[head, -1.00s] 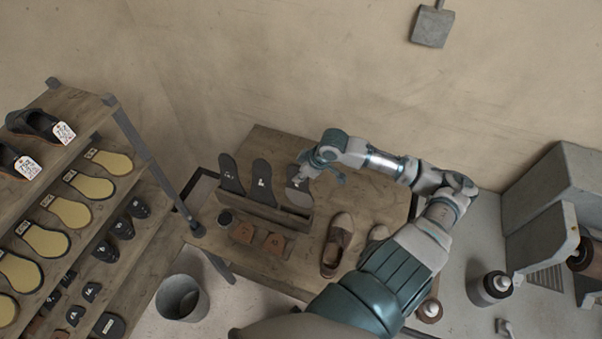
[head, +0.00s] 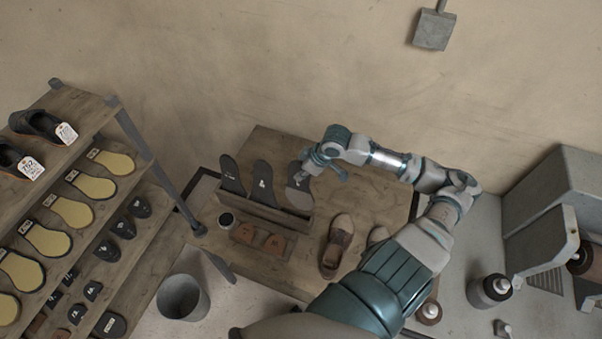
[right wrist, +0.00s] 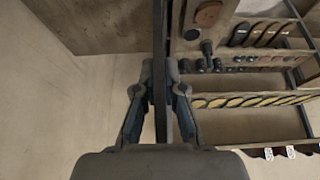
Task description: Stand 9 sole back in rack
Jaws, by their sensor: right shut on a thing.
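A wooden rack (head: 262,214) stands on the bench in the head view. Two dark soles, the left one (head: 231,175) and the middle one (head: 262,180), stand upright in it. A third dark sole (head: 299,198) is upright at the rack's right end. My right gripper (head: 308,170) is shut on its upper part. In the right wrist view the held sole (right wrist: 161,95) shows edge-on between the fingertips (right wrist: 160,88). The rack hides its lower edge, so I cannot tell how deep it sits. My left gripper is not in view.
Brown leather pieces (head: 272,243) and a small dark pot (head: 225,220) lie in front of the rack. A brown shoe (head: 337,248) stands to its right. A shelf of shoes and soles (head: 75,180) is at the left, with a bin (head: 182,298) on the floor.

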